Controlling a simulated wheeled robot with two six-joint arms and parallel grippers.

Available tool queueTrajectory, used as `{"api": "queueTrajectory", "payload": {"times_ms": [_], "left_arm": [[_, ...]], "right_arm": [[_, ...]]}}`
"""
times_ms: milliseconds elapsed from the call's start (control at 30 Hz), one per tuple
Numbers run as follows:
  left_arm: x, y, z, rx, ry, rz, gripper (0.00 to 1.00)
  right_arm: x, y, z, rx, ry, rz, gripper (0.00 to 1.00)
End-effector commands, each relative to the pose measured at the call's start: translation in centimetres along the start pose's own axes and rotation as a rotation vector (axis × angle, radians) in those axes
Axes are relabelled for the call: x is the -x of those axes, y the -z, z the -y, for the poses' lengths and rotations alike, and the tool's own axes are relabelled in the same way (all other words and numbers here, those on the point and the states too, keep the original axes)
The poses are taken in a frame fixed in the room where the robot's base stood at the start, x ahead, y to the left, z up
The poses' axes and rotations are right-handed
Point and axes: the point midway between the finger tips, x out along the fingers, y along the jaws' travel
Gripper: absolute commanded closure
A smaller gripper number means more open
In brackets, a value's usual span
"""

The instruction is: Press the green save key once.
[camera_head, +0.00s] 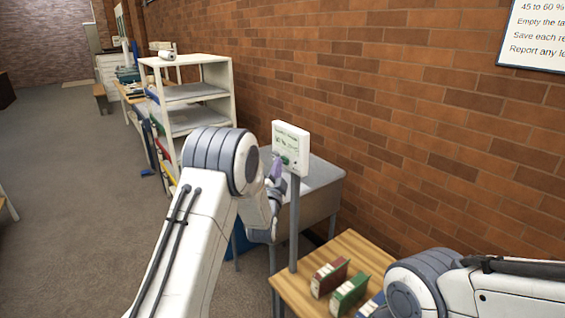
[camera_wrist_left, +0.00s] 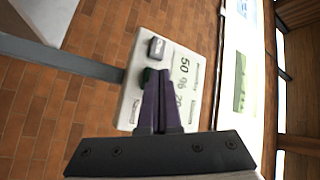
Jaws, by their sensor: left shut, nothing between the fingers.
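A white panel (camera_head: 291,149) with a small display stands on a grey post before the brick wall. In the left wrist view the panel (camera_wrist_left: 133,103) appears turned on its side, with "50 %" on it. The green save key (camera_wrist_left: 147,75) shows there just beside my fingertips, partly hidden by them; a grey key (camera_wrist_left: 156,47) lies beyond it. My left gripper (camera_wrist_left: 158,80) is shut and empty, its purple fingers pointing at the panel's face. In the head view it (camera_head: 276,168) is at the panel's lower left. I cannot tell whether the fingertips touch the key. My right gripper is out of view.
A wooden table (camera_head: 353,247) with red and green boxes (camera_head: 349,292) stands below the panel, near my right arm. A grey table (camera_head: 322,190) is behind the post. White shelves (camera_head: 216,75) stand farther back. Open floor lies to the left.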

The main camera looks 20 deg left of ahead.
Motion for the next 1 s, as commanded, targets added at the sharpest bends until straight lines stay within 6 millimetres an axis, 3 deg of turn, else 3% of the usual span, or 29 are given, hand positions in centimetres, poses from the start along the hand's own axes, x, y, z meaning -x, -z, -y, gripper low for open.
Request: {"api": "queueTrajectory", "payload": {"times_ms": [667,1000], "left_arm": [[-0.3,0.3,-0.2,0.0,0.0,-0.001,1.0],[0.7,-0.5,0.4,-0.001,0.001,0.0,1.0]], "right_arm": [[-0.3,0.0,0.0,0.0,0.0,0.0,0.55],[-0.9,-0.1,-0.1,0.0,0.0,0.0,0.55]]}}
